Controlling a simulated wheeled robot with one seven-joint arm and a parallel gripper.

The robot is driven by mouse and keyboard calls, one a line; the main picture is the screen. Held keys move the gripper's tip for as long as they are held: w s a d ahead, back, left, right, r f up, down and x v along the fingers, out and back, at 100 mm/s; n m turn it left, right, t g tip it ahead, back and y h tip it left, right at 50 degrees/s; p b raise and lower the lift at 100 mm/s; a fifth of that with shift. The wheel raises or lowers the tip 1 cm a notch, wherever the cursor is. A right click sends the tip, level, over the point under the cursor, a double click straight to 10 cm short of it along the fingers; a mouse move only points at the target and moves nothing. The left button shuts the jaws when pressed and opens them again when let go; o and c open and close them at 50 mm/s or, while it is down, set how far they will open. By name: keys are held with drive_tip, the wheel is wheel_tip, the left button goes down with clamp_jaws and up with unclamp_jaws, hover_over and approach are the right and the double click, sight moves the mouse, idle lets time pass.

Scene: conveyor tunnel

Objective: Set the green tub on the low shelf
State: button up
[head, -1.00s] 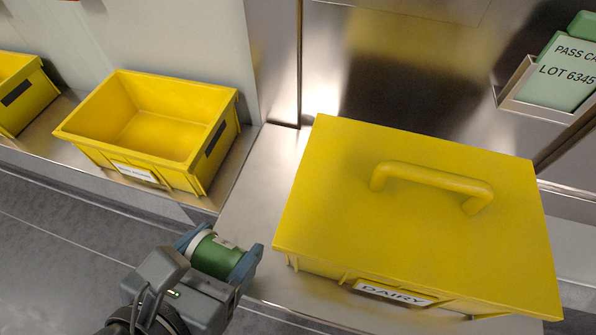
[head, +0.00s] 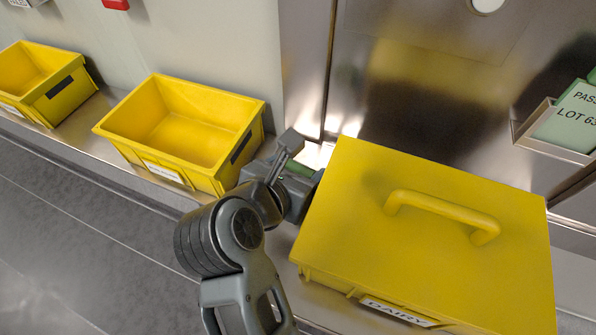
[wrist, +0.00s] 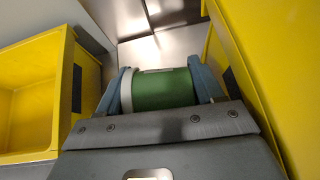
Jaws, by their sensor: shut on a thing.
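The green tub (wrist: 163,89) lies on its side between the two blue-grey fingers of my gripper (wrist: 160,84) in the wrist view, its white lid to the left. My gripper is shut on it. In the head view only a sliver of the green tub (head: 300,168) shows behind my wrist, in the gap between the open yellow bin and the lidded yellow box. The metal shelf surface (head: 308,152) shows in part in that gap. I cannot tell whether the tub touches it.
The lidded yellow DAIRY box (head: 350,225) with a handle stands close on the right. An open empty yellow bin (head: 150,150) stands close on the left, with another bin (head: 70,95) beyond. A steel wall (head: 420,110) is behind, with a green card holder (head: 550,135) at the right.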

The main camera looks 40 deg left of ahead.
drive_tip(key=shift+f, duration=0.9)
drive_tip(key=shift+f, duration=0.1)
drive_tip(key=o, duration=1.2)
